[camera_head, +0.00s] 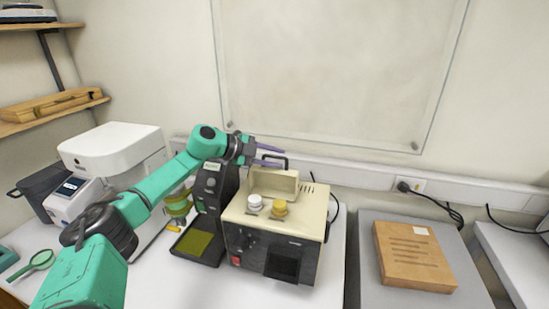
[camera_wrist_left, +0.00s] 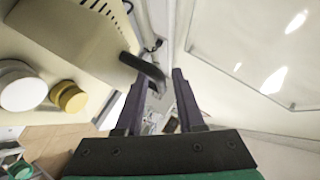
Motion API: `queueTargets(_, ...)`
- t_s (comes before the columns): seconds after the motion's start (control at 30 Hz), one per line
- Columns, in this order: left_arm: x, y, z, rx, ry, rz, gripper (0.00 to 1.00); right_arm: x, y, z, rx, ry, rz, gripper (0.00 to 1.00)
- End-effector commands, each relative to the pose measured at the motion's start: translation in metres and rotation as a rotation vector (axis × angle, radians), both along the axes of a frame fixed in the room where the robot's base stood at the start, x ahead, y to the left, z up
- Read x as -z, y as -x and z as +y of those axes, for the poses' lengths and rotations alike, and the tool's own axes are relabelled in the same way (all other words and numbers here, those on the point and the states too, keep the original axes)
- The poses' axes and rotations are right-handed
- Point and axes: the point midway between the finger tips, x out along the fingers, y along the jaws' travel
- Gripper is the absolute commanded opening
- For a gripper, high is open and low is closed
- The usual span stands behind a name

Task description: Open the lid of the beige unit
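The beige unit (camera_head: 272,225) stands on the white bench, with a dark front panel. On its top is a raised beige lid block (camera_head: 275,182) with a black handle (camera_head: 285,158), which also shows in the left wrist view (camera_wrist_left: 140,67). The lid looks closed, though the gripper partly covers this area in the head view. My left gripper (camera_head: 283,158) is at the handle, above the back of the unit. Its purple fingers are apart in the left wrist view (camera_wrist_left: 162,75), the handle's curved end showing near the fingertips. Contact cannot be told. My right gripper is not in view.
A black device (camera_head: 213,195) and a white machine (camera_head: 120,155) stand left. A cardboard box (camera_head: 413,256) lies on a grey surface at right. The wall is close behind.

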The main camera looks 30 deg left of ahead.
Motion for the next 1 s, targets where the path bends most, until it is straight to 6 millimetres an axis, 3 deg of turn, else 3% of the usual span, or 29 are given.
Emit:
queueTargets(0.27,0.0,0.007,0.007,0.0,-0.004,0.003,0.43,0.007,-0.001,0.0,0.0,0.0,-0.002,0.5)
queueTargets(0.73,-0.045,0.088,0.066,-0.003,-0.003,-0.001,0.43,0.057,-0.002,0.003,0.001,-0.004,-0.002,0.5)
queueTargets(1.0,-0.061,0.106,0.079,0.0,0.0,0.001,0.43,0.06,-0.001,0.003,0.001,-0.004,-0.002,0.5)
